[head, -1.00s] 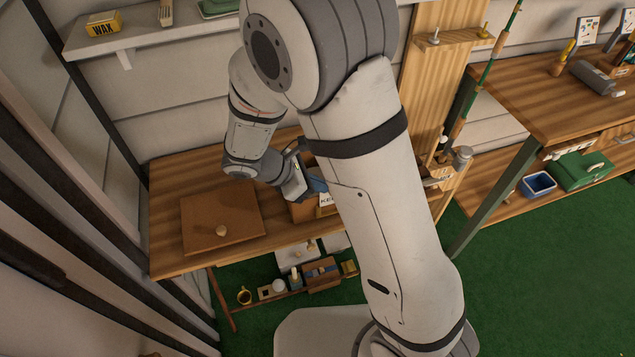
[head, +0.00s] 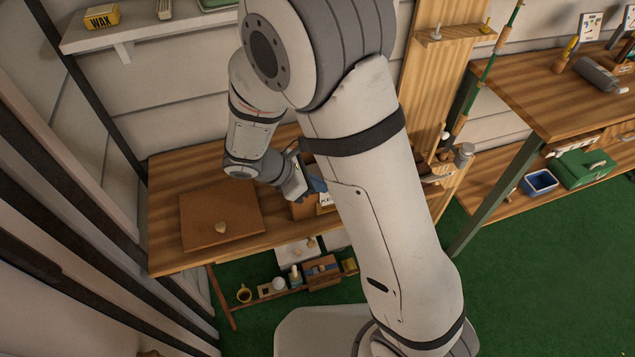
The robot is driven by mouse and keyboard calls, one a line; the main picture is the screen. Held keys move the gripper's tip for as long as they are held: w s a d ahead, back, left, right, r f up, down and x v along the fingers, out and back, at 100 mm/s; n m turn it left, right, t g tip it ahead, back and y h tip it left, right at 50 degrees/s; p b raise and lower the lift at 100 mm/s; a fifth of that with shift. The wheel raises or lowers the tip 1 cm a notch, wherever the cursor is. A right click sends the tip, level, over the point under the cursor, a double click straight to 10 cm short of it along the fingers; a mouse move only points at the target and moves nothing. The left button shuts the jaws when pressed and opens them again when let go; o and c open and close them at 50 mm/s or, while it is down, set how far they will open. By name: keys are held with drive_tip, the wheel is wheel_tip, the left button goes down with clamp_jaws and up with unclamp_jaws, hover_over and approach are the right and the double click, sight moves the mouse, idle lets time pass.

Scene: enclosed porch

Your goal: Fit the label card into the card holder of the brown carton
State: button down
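A brown carton (head: 302,211) stands on the wooden bench, mostly hidden behind my arm. A white card (head: 325,199) with dark letters, of which only the first ones show, is at the carton's front, partly covered by my arm. My gripper (head: 316,185) is beside the carton, above the card. Its blue-grey part shows, but its fingertips are hidden behind my forearm. I cannot tell whether it is open or shut, or whether it touches the card. The card holder cannot be made out.
A flat brown board (head: 197,218) with a small pale object (head: 221,228) on it lies left of the carton on the bench (head: 165,258). Several small items sit on a low shelf beneath. A wall shelf (head: 150,38) and a second bench (head: 545,100) are nearby.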

drive_tip(key=shift+f+b, duration=0.5)
drive_tip(key=shift+f, duration=0.15)
drive_tip(key=c, duration=0.9)
unclamp_jaws()
drive_tip(key=shift+c, duration=0.2)
drive_tip(key=shift+r, duration=0.1)
drive_tip(key=a+r+p, duration=0.3)
drive_tip(key=r+p, duration=0.2)
drive_tip(key=shift+s+a+r, duration=0.2)
drive_tip(key=shift+s, duration=0.25)
idle(0.5)
drive_tip(key=v, duration=0.7)
drive_tip(key=shift+a+r+b, duration=0.25)
drive_tip(key=shift+a+b, duration=0.1)
drive_tip(key=shift+b, duration=0.1)
